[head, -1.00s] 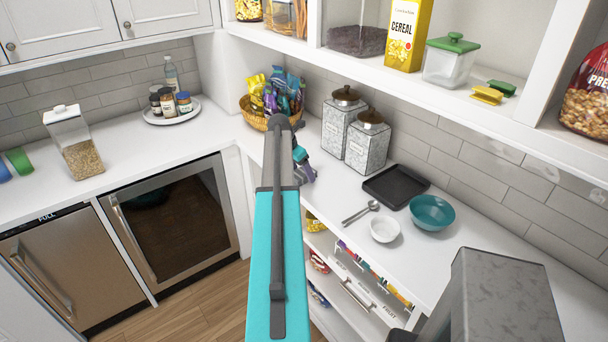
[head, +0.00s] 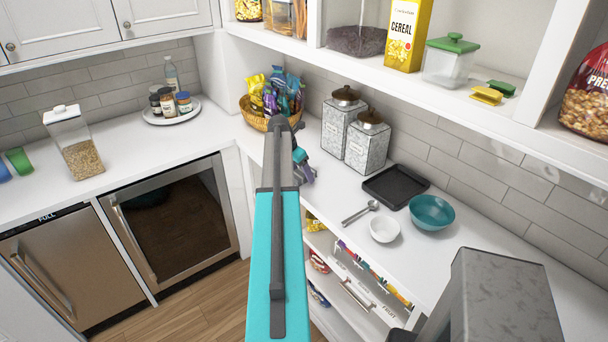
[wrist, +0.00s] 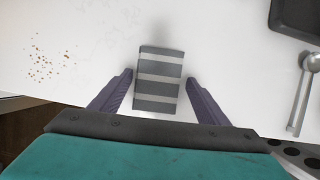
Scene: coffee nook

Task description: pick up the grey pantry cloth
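The grey pantry cloth (wrist: 158,80) shows in the wrist view as a folded dark grey block with light stripes on the white counter. My gripper (wrist: 158,92) is open, with one purple finger on each side of the cloth's near part. There is a gap between each finger and the cloth, and nothing is held. I cannot tell how high the fingertips are above the counter. In the head view my arm hides the cloth, and only part of my gripper (head: 303,165) shows beside the arm.
A black tray (head: 395,187), a spoon (head: 361,213), a white bowl (head: 385,229) and a teal bowl (head: 432,212) stand right of the gripper. Crumbs (wrist: 48,62) lie left of the cloth. Two canisters (head: 367,143) and a snack basket (head: 252,116) stand at the back. The counter's front edge is close.

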